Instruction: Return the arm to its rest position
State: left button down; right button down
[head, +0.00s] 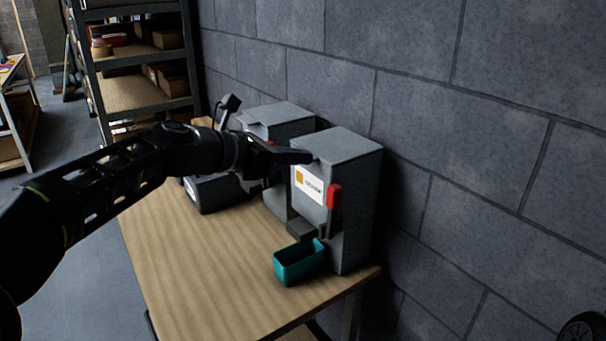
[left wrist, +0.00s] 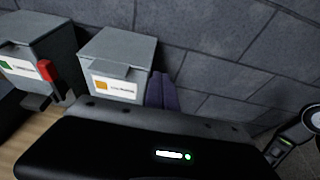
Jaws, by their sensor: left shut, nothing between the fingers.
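My left arm comes in from the left in the head view. Its gripper (head: 292,156) is level with the upper part of the nearer grey dispenser box and overlaps its front edge in the picture; I cannot tell whether it touches. The gripper is shut and empty. In the left wrist view the closed fingers (left wrist: 161,91) show beside the grey box with the orange label (left wrist: 118,62). My right gripper is not in view.
The nearer grey box (head: 352,165) has a red lever (head: 334,196), with a teal bin (head: 300,262) at its foot. A second grey box (head: 284,116) stands behind. The wooden table (head: 200,280) is clear at front left. A block wall (head: 480,120) borders the right; shelving (head: 140,90) stands behind.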

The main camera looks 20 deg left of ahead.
pick_arm(q)
jog(key=shift+r, duration=0.55)
jog(key=shift+a, duration=0.1)
